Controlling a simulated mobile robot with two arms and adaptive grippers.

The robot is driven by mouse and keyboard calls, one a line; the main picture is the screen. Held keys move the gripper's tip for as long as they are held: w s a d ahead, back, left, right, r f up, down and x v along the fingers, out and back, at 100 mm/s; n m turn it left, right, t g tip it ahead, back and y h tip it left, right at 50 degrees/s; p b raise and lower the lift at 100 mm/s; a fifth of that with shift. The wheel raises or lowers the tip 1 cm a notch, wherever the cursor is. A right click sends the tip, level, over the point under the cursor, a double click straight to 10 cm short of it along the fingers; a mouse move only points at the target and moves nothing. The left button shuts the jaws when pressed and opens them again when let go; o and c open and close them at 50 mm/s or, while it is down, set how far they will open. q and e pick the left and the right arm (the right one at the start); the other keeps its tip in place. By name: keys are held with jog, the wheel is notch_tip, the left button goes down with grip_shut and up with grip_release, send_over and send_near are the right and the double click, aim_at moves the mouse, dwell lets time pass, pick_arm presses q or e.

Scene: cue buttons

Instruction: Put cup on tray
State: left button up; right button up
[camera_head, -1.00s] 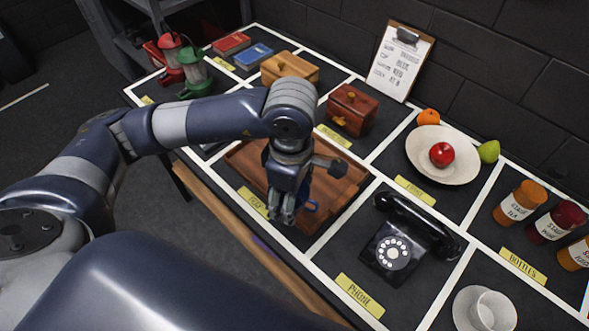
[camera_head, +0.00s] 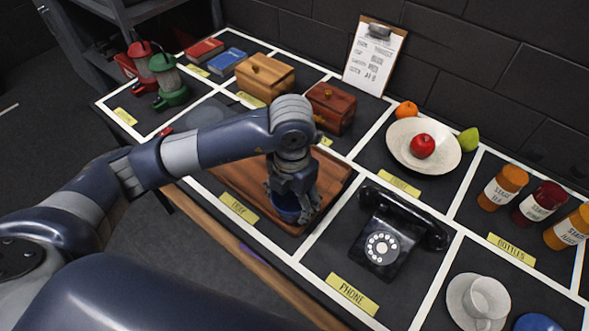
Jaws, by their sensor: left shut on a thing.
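The wooden tray (camera_head: 238,180) lies in the labelled section at the middle front of the table. My left gripper (camera_head: 296,212) is over the tray's right front part, pointing down. It is shut on a blue cup (camera_head: 286,207), which is partly hidden by the fingers. The cup is within the tray's outline, low over its surface; I cannot tell whether it touches the tray. A white cup (camera_head: 487,297) sits on a white saucer (camera_head: 461,300) at the lower right. My right gripper is not in view.
A black phone (camera_head: 385,245) stands right of the tray. A dark red wooden box (camera_head: 330,108) and a light wooden box (camera_head: 264,80) stand behind it. A fruit bowl (camera_head: 400,150), bottles (camera_head: 502,187) and a blue dish (camera_head: 537,323) are further right.

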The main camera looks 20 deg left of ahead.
pick_arm(q)
jog(key=w, duration=0.3)
jog(key=w+a+p, duration=0.1)
jog(key=w, duration=0.3)
jog(key=w+f+p, duration=0.1)
jog(key=w, duration=0.2)
jog(key=shift+w+a, duration=0.2)
jog(key=shift+a, duration=0.1)
jog(key=shift+f+p, duration=0.7)
jog(key=shift+f, duration=1.2)
jog(key=o, duration=1.2)
jog(key=shift+r, duration=0.2)
notch_tip(320, 180, up, 12)
jog(key=b, duration=0.3)
jog(key=shift+s+f, duration=0.1)
